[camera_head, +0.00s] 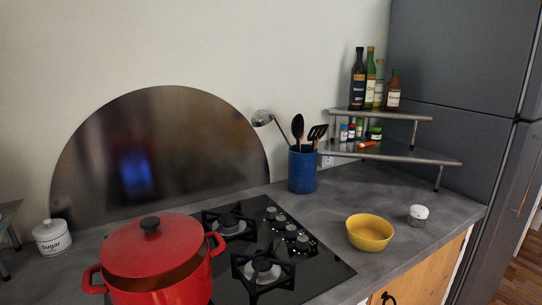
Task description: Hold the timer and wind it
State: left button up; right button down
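A small round object with a white top and a grey lower part (418,215) stands on the counter at the right, near the front edge. It may be the timer, but it is too small to tell for sure, and no marks on it can be read. Nothing touches it. Neither of my grippers is in the head view.
A yellow bowl (370,233) stands just left of the small object. A blue utensil holder (302,170) and a two-tier metal shelf (440,160) with bottles are behind. A dark fridge (450,90) bounds the right.

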aim_at(418, 212)
jog(key=i+l+u, duration=0.2)
jog(key=l+u, duration=0.15)
jog(key=l, duration=0.4)
jog(key=i+l+u, duration=0.15)
jog(key=l+u, duration=0.15)
jog(key=l, duration=0.5)
jog(key=l+u, duration=0.35)
jog(key=l, duration=0.5)
